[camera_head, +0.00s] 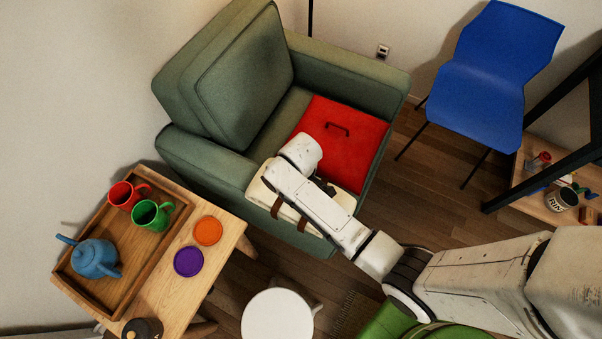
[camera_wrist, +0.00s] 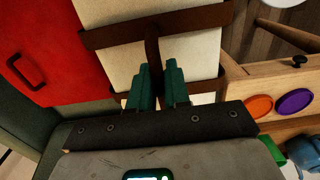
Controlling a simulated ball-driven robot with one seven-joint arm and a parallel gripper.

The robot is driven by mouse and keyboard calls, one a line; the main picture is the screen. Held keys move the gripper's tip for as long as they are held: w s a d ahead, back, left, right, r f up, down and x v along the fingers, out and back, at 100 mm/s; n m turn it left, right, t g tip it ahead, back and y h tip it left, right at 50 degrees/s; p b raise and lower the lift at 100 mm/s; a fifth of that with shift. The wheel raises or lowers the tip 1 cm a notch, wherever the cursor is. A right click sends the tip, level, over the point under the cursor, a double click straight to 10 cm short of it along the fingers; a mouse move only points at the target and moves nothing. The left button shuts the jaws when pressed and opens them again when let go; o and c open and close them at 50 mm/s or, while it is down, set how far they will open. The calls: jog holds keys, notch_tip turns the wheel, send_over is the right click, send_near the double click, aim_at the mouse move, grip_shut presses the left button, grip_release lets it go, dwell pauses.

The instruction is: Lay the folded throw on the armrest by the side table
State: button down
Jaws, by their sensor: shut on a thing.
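The folded throw (camera_wrist: 125,62) is a cream bundle with brown straps. My gripper (camera_wrist: 157,78) is shut on its middle strap in the wrist view, with a green finger on each side. In the head view the throw (camera_head: 262,195) is over the front part of the armrest (camera_head: 205,160) by the side table (camera_head: 222,240), partly covered by my arm. I cannot tell whether it touches the armrest. The fingertips are hidden in the head view. The green armchair (camera_head: 325,68) also has a far armrest.
A red cushion (camera_head: 350,118) with a dark handle lies on the seat beside the throw. The side table holds a tray (camera_head: 160,235) with mugs and a blue teapot (camera_head: 95,258), plus orange and purple coasters. A white stool (camera_head: 277,315) and blue chair (camera_head: 485,85) stand nearby.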

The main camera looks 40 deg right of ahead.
jog(key=c, duration=1.1)
grip_release()
notch_tip(320, 180, up, 13)
jog(key=p, duration=0.1)
jog(key=s+d+r+m, duration=0.1)
jog(key=s+m, duration=0.1)
jog(key=s, duration=0.6)
jog(key=s+d+r+m+t, duration=0.1)
jog(key=s+m, duration=0.1)
jog(key=s, duration=0.6)
jog(key=shift+s+d+r, duration=0.15)
jog(key=shift+d+r, duration=0.05)
jog(key=shift+d, duration=0.05)
